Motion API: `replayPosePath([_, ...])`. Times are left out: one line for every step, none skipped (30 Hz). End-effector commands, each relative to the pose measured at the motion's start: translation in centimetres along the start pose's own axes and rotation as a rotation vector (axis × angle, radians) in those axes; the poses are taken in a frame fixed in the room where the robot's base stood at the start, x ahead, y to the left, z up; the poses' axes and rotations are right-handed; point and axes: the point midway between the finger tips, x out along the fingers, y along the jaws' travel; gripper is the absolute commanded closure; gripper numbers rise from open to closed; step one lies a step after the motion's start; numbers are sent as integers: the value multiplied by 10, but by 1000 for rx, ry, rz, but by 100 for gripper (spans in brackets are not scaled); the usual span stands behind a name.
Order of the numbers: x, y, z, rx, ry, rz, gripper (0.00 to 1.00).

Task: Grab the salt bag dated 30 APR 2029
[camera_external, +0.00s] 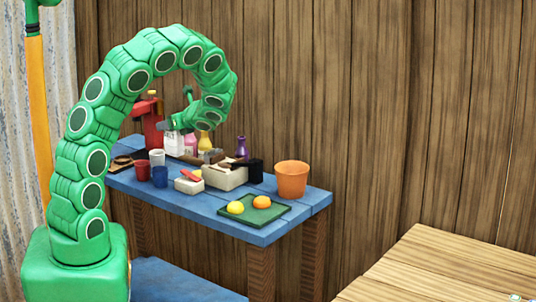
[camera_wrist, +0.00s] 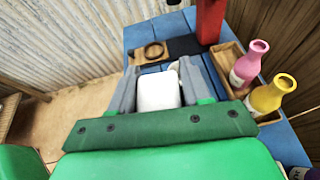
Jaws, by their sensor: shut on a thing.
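A white bag (camera_external: 174,144) with faint printing stands at the back of the blue table in the external view. My gripper (camera_external: 176,124) is at its top. In the wrist view the two grey fingers of my gripper (camera_wrist: 158,88) are closed on either side of the white bag (camera_wrist: 158,92). I cannot read any date on it in either view. Whether the bag is lifted or still touches the table is not clear.
A red object (camera_external: 152,126) stands close to the left of the bag. Pink (camera_wrist: 250,62) and yellow (camera_wrist: 270,94) bottles stand in a wooden tray (camera_wrist: 230,66) to the right. Cups, a beige box (camera_external: 224,178), a green tray (camera_external: 272,212) and an orange pot (camera_external: 292,180) occupy the front.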

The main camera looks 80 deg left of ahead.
Motion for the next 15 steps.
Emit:
replayPosePath([-4, 8, 3, 1, -1, 0, 100])
replayPosePath([-6, 13, 3, 2, -2, 1, 100])
replayPosePath([-9, 19, 5, 4, -2, 2, 100])
replayPosePath([-11, 23, 6, 3, -3, 1, 100])
replayPosePath([-14, 27, 7, 2, -3, 0, 100])
replayPosePath([-17, 32, 9, 1, -2, -2, 100])
replayPosePath([-19, 36, 10, 0, -2, -2, 100])
replayPosePath([-21, 41, 10, 0, -1, -1, 100])
replayPosePath([-23, 46, 11, 1, -1, 0, 100])
replayPosePath([-25, 50, 12, 2, 0, 0, 100])
replayPosePath([-27, 54, 12, 3, 0, 0, 100])
replayPosePath([-29, 59, 14, 2, 0, 0, 100])
replayPosePath([-31, 62, 15, 2, 0, 0, 100])
replayPosePath([-32, 64, 16, 1, 0, -1, 100])
replayPosePath([-35, 68, 17, 0, 0, -2, 100])
